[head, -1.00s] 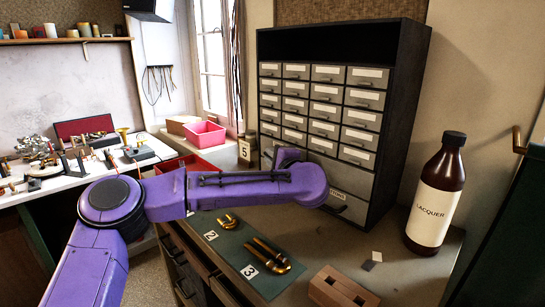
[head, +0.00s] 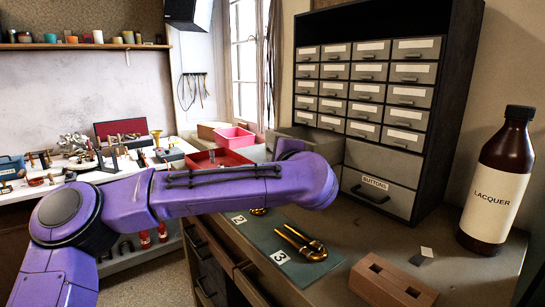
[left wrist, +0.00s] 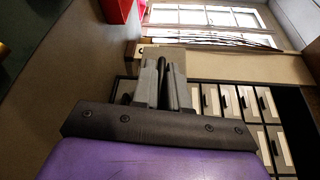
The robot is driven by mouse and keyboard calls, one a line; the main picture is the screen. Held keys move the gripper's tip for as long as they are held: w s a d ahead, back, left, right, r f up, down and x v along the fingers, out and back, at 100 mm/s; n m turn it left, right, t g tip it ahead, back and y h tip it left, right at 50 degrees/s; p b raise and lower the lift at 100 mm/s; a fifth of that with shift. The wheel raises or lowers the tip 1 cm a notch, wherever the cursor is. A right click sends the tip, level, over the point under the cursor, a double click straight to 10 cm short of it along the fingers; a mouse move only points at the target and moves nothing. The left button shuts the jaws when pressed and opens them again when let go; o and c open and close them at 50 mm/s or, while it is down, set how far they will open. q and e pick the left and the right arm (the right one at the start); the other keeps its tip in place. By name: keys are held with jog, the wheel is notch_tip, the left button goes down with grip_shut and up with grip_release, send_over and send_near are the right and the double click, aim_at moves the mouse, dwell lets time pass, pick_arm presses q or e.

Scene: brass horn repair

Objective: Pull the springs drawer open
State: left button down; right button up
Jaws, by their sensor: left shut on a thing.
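The grey parts cabinet (head: 460,90) stands on the bench. The springs drawer (head: 310,136), a wide grey drawer at the lower left of the cabinet, stands out from the front; its label and handle are hidden behind my purple left arm. In the left wrist view my left gripper (left wrist: 163,85) is shut at the drawer's front. My right gripper is not in view.
The closed BUTTONS drawer (head: 372,190) is to the right of my left wrist. A brown LACQUER bottle (head: 500,180) stands right of the cabinet. A green mat (head: 270,238) with brass tubes and a wooden block (head: 390,285) lie in front.

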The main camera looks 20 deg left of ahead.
pick_arm(q)
jog(key=c, duration=1.2)
grip_release()
jog(key=shift+d, duration=0.1)
jog(key=shift+s+d+b, duration=0.2)
jog(key=shift+s+b, duration=0.1)
jog(key=b+v, duration=0.3)
jog(key=v, duration=0.6)
jog(key=shift+s+d+r+b, duration=0.1)
jog(key=shift+s+d+b, duration=0.15)
jog(key=shift+d+b, duration=0.05)
